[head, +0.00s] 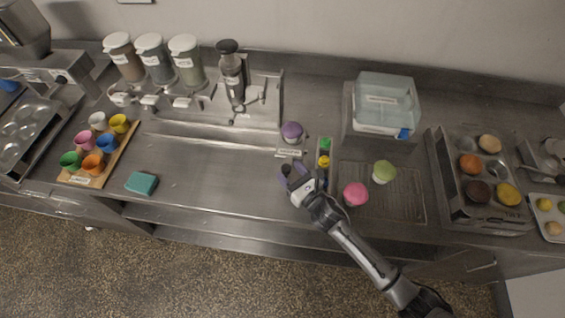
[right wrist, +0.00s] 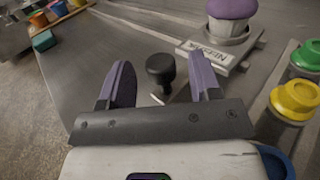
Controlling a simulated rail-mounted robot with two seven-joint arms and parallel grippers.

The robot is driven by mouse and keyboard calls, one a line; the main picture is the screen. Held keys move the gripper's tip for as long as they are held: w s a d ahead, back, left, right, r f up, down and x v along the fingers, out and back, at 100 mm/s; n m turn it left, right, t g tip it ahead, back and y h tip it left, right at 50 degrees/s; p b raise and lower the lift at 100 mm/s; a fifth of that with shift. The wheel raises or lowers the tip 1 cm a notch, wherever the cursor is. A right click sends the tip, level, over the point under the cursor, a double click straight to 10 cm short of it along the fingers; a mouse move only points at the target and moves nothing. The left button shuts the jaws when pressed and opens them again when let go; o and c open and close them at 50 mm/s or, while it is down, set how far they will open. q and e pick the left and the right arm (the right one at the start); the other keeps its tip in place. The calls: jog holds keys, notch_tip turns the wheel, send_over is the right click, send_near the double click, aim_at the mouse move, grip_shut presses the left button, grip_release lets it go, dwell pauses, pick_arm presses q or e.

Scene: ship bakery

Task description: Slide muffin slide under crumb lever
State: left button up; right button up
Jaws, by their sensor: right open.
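The muffin slide (head: 290,152) carries a purple muffin (head: 292,131) in a cup and has a pale label plate; it also shows in the right wrist view (right wrist: 210,58). A black knob (right wrist: 160,68) stands in front of the label plate. My right gripper (head: 292,176) is open just in front of the slide. In the right wrist view its two purple fingers (right wrist: 158,82) stand on either side of the knob, with gaps showing. Three jars (head: 150,58) with small levers and a dark-topped dispenser (head: 231,75) stand behind. I cannot tell which lever is the crumb lever.
A long track runs left from the slide along the steel counter. Green and yellow knobs (head: 324,158) stand close right of my gripper. Pink (head: 355,194) and green muffins (head: 384,172) sit on a rack. A teal sponge (head: 141,183) and a cup board (head: 98,180) lie left.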

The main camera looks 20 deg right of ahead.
jog(key=shift+x, duration=2.1)
grip_shut()
